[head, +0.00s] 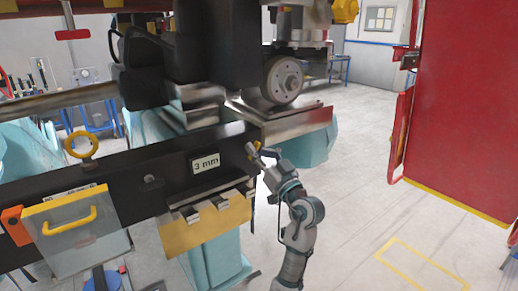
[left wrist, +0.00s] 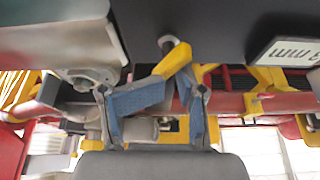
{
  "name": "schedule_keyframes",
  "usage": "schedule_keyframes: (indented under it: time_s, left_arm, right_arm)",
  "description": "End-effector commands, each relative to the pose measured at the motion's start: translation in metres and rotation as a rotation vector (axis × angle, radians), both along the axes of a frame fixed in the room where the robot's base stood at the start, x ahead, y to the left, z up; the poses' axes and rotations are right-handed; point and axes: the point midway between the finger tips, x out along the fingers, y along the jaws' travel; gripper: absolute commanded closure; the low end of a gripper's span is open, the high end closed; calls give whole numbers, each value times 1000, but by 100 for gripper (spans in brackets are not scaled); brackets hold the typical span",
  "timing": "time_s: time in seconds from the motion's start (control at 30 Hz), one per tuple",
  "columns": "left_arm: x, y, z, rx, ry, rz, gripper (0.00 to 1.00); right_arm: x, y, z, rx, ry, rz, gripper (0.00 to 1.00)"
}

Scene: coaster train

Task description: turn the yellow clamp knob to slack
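The yellow clamp knob (left wrist: 174,61) is a short lever on a grey pivot under the black beam in the left wrist view. It points obliquely across the picture, just beyond and partly between my fingers. In the head view the knob (head: 252,149) is a small yellow piece at the right end of the black beam. My left gripper (head: 265,160) is right beside it. In the left wrist view the left gripper's two blue-padded fingers (left wrist: 152,100) stand apart with a gap between them. I cannot tell whether a finger touches the knob. My right gripper is not in view.
The black beam (head: 130,170) carries a "3 mm" label (head: 206,163). A yellow bracket (head: 205,225) and a clear panel with a yellow handle (head: 75,225) hang from it. A grey wheel (head: 282,80) sits above.

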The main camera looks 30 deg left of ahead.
Motion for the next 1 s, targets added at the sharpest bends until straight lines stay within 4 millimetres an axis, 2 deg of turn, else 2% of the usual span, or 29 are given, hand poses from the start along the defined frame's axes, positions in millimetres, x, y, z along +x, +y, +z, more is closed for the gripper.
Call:
schedule_keyframes:
  time_s: [0.23, 0.37, 0.4, 1.0]
  left_arm:
    - [-2, 14, -3, -9, -2, 0, 63]
    - [-3, 16, -3, -12, -2, 3, 95]
    - [-3, 16, -3, -12, -3, 4, 99]
    - [-8, 11, 0, -9, -8, 9, 100]
  right_arm:
    - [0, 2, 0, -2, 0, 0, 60]
    - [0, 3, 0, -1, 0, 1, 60]
    - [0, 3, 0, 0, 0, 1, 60]
    - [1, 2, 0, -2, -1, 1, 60]
